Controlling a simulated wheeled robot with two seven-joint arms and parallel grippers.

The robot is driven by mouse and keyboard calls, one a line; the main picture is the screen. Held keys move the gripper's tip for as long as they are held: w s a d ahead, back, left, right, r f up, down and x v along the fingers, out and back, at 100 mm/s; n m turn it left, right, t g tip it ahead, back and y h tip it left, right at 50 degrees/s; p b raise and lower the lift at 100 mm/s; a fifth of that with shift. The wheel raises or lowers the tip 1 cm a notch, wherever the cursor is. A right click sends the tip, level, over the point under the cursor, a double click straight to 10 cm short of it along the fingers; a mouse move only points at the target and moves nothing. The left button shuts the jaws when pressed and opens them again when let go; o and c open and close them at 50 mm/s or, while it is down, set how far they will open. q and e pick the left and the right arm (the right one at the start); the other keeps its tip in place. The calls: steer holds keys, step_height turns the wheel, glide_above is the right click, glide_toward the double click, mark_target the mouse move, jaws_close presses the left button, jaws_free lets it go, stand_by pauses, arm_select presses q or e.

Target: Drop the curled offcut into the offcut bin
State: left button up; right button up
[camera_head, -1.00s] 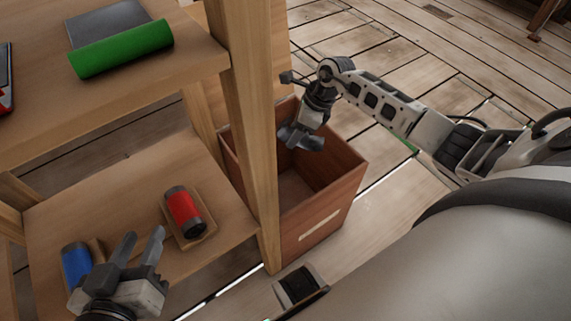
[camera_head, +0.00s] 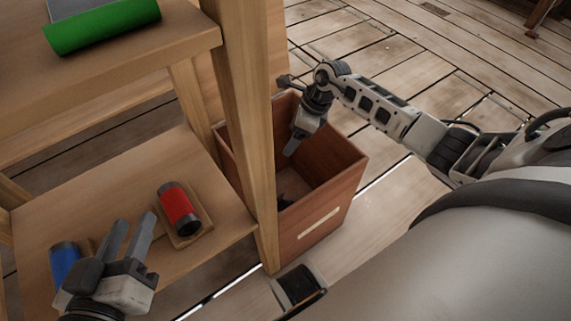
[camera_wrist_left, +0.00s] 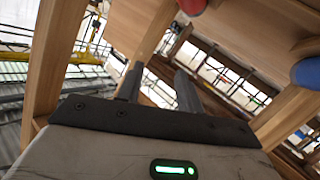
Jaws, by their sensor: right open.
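The wooden offcut bin (camera_head: 318,222) stands open-topped on the floor to the right of the shelf post. A small dark piece (camera_head: 284,202), which looks like the curled offcut, lies low inside the bin, partly hidden by the post and shadow. My right gripper (camera_head: 292,150) points down over the bin's opening, open and empty, above the dark piece and apart from it. My left gripper (camera_head: 135,233) is by the lower shelf, its fingers apart with nothing between them; they also show in the left wrist view (camera_wrist_left: 158,88).
The lower shelf (camera_head: 110,200) holds a red cylinder (camera_head: 180,208) on a small cradle and a blue cylinder (camera_head: 64,262). A green roll (camera_head: 103,25) lies on the upper shelf. The wooden post (camera_head: 252,130) stands close beside the bin. The plank floor on the right is clear.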

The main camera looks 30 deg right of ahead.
arm_select(q)
steer(key=a+f+g+y+p, duration=0.1)
steer(key=f+p, duration=0.1)
steer(key=p, duration=0.3)
steer(key=shift+a+m+g+y, duration=0.3)
steer(key=shift+m+y, duration=0.1)
arm_select(e)
steer(key=v, duration=1.6)
arm_select(q)
steer(key=shift+f, duration=0.1)
arm_select(e)
steer(key=shift+w, duration=0.1)
